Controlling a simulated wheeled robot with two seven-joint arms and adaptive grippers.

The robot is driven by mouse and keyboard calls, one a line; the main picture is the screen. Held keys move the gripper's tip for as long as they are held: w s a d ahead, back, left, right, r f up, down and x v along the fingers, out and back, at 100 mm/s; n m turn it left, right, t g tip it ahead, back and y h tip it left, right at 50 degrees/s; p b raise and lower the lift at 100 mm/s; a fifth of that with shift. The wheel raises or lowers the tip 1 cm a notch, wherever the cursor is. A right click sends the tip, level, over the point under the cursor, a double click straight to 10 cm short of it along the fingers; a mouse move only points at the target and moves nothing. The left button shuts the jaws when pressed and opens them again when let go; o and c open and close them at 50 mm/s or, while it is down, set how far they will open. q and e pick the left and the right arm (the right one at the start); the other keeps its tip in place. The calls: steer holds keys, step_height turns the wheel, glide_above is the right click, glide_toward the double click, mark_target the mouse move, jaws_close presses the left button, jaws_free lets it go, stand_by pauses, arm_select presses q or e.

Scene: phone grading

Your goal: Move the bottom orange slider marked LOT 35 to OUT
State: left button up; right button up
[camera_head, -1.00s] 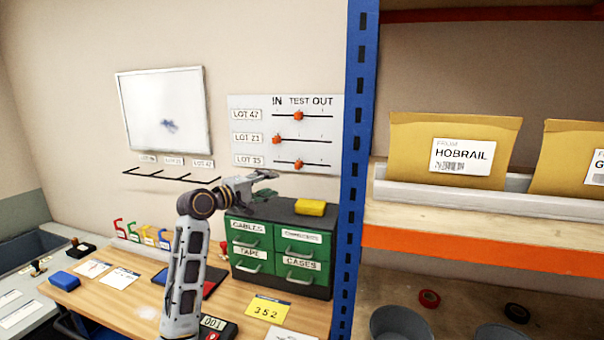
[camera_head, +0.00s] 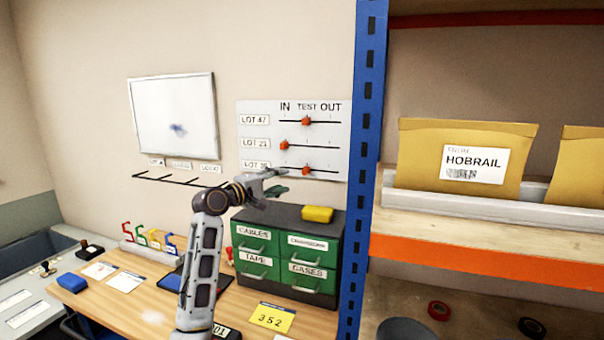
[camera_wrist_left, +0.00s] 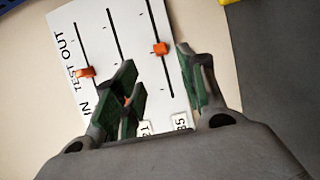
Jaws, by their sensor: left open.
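The white slider board (camera_head: 342,150) hangs on the wall with IN, TEST and OUT marked along its top. The bottom orange slider, LOT 35 (camera_head: 306,171), stands under TEST. The top slider, LOT 47 (camera_head: 306,121), is also at TEST, and the middle slider (camera_head: 284,145) is at IN. My left gripper (camera_head: 281,182) is open, just left of and below the LOT 35 slider. In the left wrist view the bottom slider (camera_wrist_left: 160,48) shows in the gap between the open fingers (camera_wrist_left: 157,65), with nothing gripped. A finger partly hides the middle slider. My right gripper is not in view.
A blue shelf post (camera_head: 366,130) rises close to the board's right edge. A whiteboard (camera_head: 172,115) hangs to the left above a thin black rail.

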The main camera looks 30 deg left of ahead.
mark_target(305, 171)
arm_select(q)
steer(key=w+d+p, duration=0.1)
steer(key=w+p, duration=0.1)
steer(key=w, duration=0.9)
steer(key=shift+w+d, duration=0.15)
steer(key=shift+d, duration=0.25)
steer(key=shift+c, duration=0.3)
jaws_close()
